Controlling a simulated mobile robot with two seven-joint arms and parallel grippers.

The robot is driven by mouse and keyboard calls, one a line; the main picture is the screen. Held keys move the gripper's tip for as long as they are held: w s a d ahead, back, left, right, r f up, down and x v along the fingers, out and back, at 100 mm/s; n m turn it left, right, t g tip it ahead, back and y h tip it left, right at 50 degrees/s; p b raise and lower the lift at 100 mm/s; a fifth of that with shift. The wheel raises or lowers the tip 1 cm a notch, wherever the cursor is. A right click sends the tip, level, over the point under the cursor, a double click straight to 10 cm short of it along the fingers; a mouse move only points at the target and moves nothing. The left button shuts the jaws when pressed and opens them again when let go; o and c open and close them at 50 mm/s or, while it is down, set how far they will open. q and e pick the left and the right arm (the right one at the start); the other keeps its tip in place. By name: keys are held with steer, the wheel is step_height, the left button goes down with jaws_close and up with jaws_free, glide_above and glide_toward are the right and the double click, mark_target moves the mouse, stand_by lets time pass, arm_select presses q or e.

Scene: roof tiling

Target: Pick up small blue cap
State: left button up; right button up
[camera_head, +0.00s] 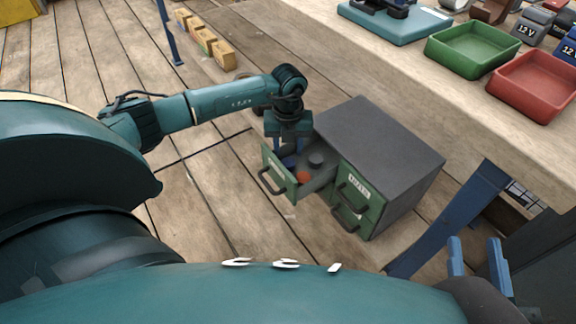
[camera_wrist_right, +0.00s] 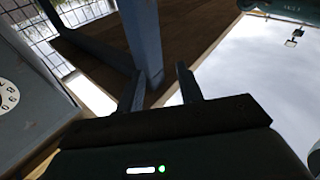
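The dark cabinet with green drawer fronts (camera_head: 377,146) stands on the plank floor, its left drawer (camera_head: 277,173) pulled open. In the open drawer lie an orange cap (camera_head: 303,177) and a dark grey round piece (camera_head: 316,160). A small blue cap (camera_head: 289,162) shows in part below my left gripper (camera_head: 288,150), which points down into the drawer. The gripper body and drawer front hide its fingertips, so its grip is unclear. My right gripper (camera_head: 478,262) is open and empty at the lower right; its spread fingers also show in the right wrist view (camera_wrist_right: 160,85).
A workbench (camera_head: 400,75) runs along the upper right, with a green tray (camera_head: 472,48) and a red tray (camera_head: 537,85). A blue bench leg (camera_head: 450,218) stands right of the cabinet. Small wooden boxes (camera_head: 205,40) sit at the back. The floor left of the cabinet is clear.

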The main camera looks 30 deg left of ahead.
mark_target(288, 162)
arm_select(q)
step_height(288, 162, down, 5)
steer(key=shift+r+b, duration=0.2)
steer(key=shift+b, duration=0.8)
steer(key=c, duration=0.6)
steer(key=shift+r, duration=0.2)
